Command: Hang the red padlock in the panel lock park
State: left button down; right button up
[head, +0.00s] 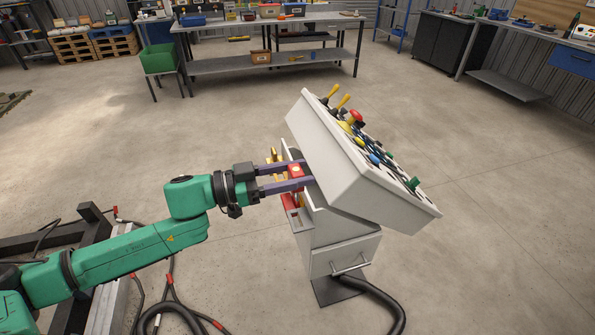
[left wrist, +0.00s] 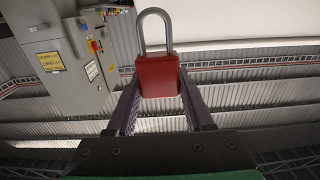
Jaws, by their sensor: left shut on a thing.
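The red padlock (head: 296,171) is between the fingers of my left gripper (head: 303,174), which is shut on it at the left side of the panel. In the left wrist view the padlock (left wrist: 159,77) has a red body and a grey shackle (left wrist: 154,22) pointing up in the picture. The panel (head: 345,165) is a white sloped console on a pedestal. Red and yellow parts (head: 290,201) show on its left side, just below the gripper. I cannot tell which part is the lock park, or whether the shackle touches anything. My right gripper is not in view.
The console top carries yellow levers, a red mushroom button (head: 356,116) and several knobs. A black cable (head: 385,297) lies on the floor at the pedestal's foot. A bench (head: 270,66) and a green bin (head: 158,59) stand far behind. Floor to the right is clear.

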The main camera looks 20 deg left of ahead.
aim_at(295, 195)
pick_arm(q)
jog(key=shift+w, duration=0.1)
jog(key=shift+s+r, duration=0.2)
jog(key=shift+s+d+f+b, duration=0.1)
jog(key=shift+f+b, duration=0.1)
jog(key=shift+f, duration=0.4)
jog(key=shift+s+d+f+b, duration=0.1)
jog(key=shift+f+b, duration=0.05)
jog(key=shift+f, duration=0.4)
notch_tip(295, 195, down, 2)
jog(key=shift+w+a+f+b, duration=0.1)
jog(key=shift+w+b, duration=0.05)
jog(key=shift+b, duration=0.45)
jog(key=shift+f+b, duration=0.35)
jog(key=shift+f, duration=0.35)
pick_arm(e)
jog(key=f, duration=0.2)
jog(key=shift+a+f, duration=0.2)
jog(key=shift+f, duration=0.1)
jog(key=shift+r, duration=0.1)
pick_arm(q)
jog(key=shift+r+p, duration=0.1)
jog(key=shift+p, duration=0.3)
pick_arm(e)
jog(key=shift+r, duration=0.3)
